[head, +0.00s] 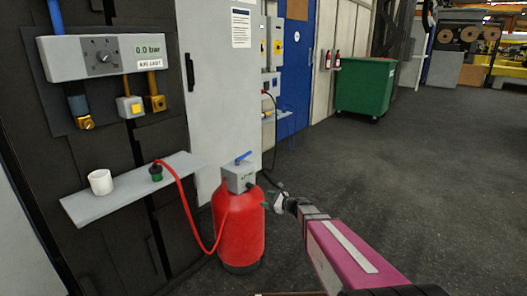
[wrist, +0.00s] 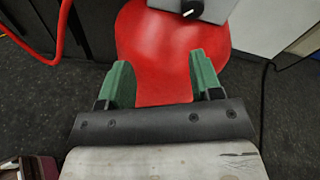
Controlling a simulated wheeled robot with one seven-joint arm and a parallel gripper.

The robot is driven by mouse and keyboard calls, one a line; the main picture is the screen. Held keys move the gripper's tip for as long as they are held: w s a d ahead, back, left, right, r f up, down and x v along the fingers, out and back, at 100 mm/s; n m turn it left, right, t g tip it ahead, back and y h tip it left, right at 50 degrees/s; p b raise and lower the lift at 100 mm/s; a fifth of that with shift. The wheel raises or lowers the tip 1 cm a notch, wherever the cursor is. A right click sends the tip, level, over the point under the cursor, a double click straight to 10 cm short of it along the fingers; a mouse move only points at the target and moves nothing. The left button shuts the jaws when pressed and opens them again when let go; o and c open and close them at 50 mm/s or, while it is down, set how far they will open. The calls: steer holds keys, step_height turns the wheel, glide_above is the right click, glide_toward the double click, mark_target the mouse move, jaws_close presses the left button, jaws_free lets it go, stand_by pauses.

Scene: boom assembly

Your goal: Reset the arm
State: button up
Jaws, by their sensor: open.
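My gripper (wrist: 158,75) is open, with its two green fingers apart and nothing between them. In the wrist view the red gas bottle (wrist: 163,40) fills the space just past the fingertips; I cannot tell the exact gap. In the head view my pink arm (head: 340,250) reaches in from the lower right, with my gripper (head: 270,198) beside the upper right side of the red bottle (head: 238,232). The bottle stands upright on the floor. A grey box (head: 239,179) with a blue handle (head: 243,157) sits on top of it.
A shelf (head: 125,190) on the left wall carries a white cup (head: 100,181) and a green fitting (head: 156,173). A red hose (head: 187,205) runs from the fitting to the bottle. A panel (head: 100,55) reads 0.0 bar. A green bin (head: 365,85) stands far back; the floor (head: 440,170) at right is clear.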

steer(key=s+d+f+n+g+h, duration=0.2)
steer(key=s+n+g+h, duration=0.1)
steer(key=s+n, duration=0.35)
steer(key=s+d+f+n+g+h, duration=0.1)
steer(key=s+d+n+g+h, duration=0.15)
steer(key=s+n, duration=0.45)
steer(key=s+d+n+g+h, duration=0.3)
steer(key=s+d+n+h, duration=0.3)
steer(key=s+d+h, duration=0.2)
steer(key=s+d+r, duration=0.1)
steer(key=s+d, duration=0.1)
steer(key=d, duration=0.1)
steer(key=shift+s+d+n, duration=0.2)
steer(key=shift+s+n, duration=0.15)
steer(key=shift+h, duration=0.25)
